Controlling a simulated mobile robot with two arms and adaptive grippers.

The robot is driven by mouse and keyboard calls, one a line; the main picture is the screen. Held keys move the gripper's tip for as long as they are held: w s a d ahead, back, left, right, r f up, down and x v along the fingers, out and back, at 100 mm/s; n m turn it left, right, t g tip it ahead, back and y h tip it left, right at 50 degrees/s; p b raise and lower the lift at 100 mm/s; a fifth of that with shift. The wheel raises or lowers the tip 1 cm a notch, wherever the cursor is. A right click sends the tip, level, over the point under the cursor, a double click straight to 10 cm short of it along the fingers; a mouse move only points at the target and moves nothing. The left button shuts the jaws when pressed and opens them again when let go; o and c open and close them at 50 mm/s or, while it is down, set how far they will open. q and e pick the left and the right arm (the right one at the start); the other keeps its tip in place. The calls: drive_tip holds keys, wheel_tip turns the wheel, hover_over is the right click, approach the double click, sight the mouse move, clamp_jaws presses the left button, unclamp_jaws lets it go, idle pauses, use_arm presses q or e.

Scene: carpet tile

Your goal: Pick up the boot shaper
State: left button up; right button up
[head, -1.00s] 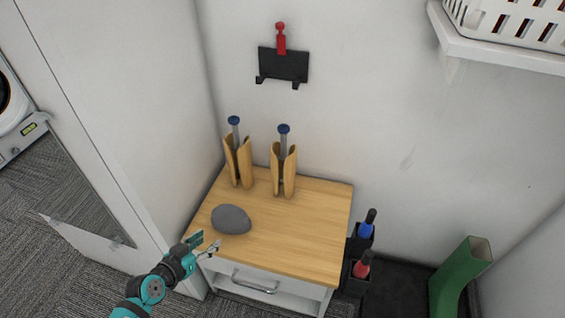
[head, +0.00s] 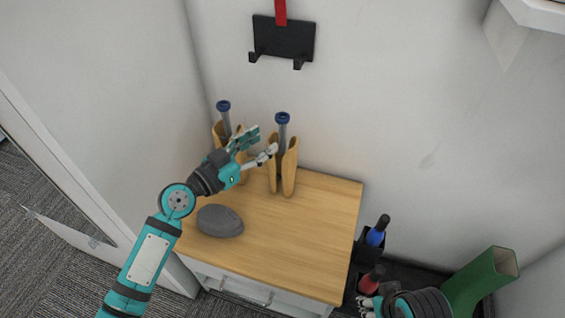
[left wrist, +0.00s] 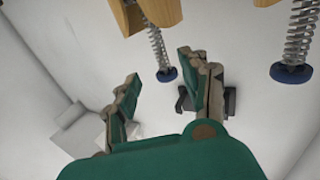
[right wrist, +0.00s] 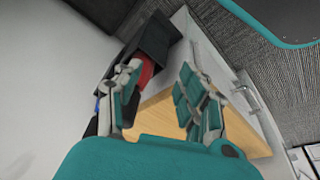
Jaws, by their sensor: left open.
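Two boot shapers stand upright on the wooden top of a small cabinet. Each has a split tan wooden body, a spring and a blue knob.
A grey rounded object (head: 220,221) lies on the cabinet top (head: 290,240) at the front left. Blue (head: 377,232) and red (head: 371,279) bottles in black holders and a green boot-like tube (head: 482,282) are at the right. A black hook plate (head: 283,39) is on the wall.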

sight(282, 135)
use_arm(q)
drive_tip(key=x, duration=0.2)
drive_tip(key=shift+w+d, duration=0.2)
drive_tip(key=x, duration=0.5)
drive_tip(key=shift+w, duration=0.2)
use_arm(e)
drive_tip(key=shift+x, duration=0.9)
use_arm(q)
clamp_jaws()
